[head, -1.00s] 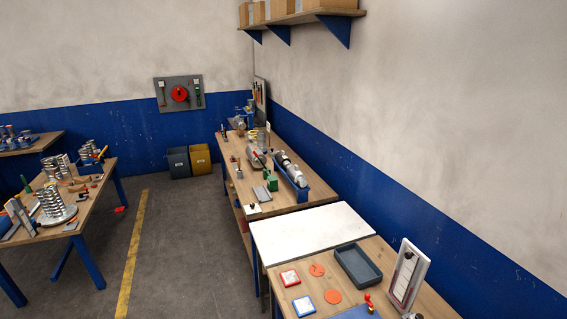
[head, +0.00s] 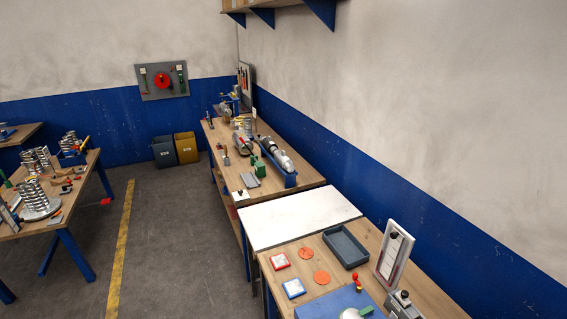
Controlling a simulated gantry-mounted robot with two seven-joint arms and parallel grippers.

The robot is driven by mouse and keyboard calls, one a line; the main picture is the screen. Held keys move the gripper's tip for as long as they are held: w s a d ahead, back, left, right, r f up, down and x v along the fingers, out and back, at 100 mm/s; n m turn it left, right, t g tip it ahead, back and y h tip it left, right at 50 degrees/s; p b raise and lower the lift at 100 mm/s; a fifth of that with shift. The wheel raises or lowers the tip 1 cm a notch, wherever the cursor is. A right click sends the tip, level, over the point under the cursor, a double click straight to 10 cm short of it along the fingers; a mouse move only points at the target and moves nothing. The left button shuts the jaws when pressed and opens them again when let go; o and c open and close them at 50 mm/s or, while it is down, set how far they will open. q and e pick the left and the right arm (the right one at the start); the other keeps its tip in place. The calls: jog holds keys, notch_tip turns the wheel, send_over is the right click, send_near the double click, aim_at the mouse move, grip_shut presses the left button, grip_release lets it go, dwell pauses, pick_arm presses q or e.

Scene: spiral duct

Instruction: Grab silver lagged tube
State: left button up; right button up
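A silver tube with dark bands (head: 275,153) lies along a blue cradle (head: 289,179) at the right side of the far wooden bench (head: 309,176). It may be the silver lagged tube, but it is too small to be sure. Another silver and red piece (head: 241,141) lies to its left on the same bench. Silver ribbed duct stacks (head: 35,198) stand on the left table. Neither of my grippers is in view.
A white-topped table (head: 300,217) adjoins the far bench. The near bench (head: 425,290) holds a dark tray (head: 345,246), orange discs (head: 305,254) and a white upright panel (head: 393,252). Grey and yellow bins (head: 186,148) stand by the wall. The floor (head: 165,240) is clear around the yellow line.

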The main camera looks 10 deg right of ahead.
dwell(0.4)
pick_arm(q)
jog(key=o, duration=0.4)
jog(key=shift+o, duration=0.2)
